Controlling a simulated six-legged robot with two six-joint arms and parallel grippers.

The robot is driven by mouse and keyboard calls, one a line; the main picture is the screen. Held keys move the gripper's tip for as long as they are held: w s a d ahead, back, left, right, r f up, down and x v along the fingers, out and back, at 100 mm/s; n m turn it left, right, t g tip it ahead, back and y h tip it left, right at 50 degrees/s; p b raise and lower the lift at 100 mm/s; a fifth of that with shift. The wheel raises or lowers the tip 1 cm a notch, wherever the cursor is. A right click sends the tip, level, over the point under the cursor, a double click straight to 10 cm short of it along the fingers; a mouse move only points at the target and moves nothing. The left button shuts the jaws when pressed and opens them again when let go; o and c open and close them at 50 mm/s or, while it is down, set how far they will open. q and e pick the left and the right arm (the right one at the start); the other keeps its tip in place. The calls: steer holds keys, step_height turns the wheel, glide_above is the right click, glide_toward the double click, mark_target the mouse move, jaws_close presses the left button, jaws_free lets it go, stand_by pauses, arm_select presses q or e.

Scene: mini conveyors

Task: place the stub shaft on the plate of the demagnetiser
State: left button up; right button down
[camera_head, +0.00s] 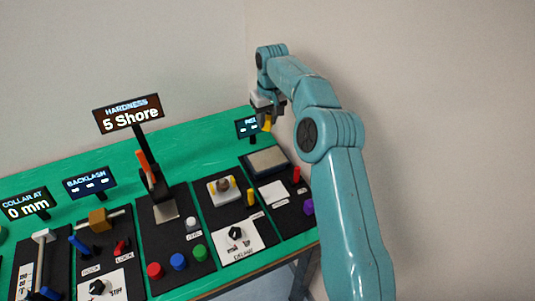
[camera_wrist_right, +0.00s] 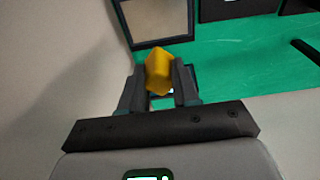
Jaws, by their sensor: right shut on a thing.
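My right gripper (camera_head: 266,112) is shut on a yellow, block-like piece, which appears to be the stub shaft (camera_head: 267,123). It is held above the far right end of the green bench. In the right wrist view, the piece (camera_wrist_right: 158,72) sits tilted between the two fingertips (camera_wrist_right: 160,85). A flat grey plate (camera_head: 267,160) in a dark frame, apparently the demagnetiser's, lies below the gripper. The wrist view shows the plate (camera_wrist_right: 160,18) beyond the piece, apart from it. My left gripper is not in view.
A red peg (camera_head: 296,174) and a purple knob (camera_head: 308,207) stand in front of the plate. To its left are a white-and-yellow fixture (camera_head: 223,188), a yellow peg (camera_head: 251,197) and the hardness display (camera_head: 128,113). A wall rises behind the bench. The plate's top looks clear.

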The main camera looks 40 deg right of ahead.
step_height(320, 180, down, 9)
steer(key=shift+r+p, duration=0.2)
steer(key=shift+p, duration=0.1)
step_height(320, 180, down, 4)
steer(key=shift+d+f+p, duration=0.1)
steer(key=shift+f+p, duration=0.1)
steer(key=shift+p, duration=0.15)
steer(key=shift+f, duration=0.2)
steer(key=c, duration=0.8)
jaws_free()
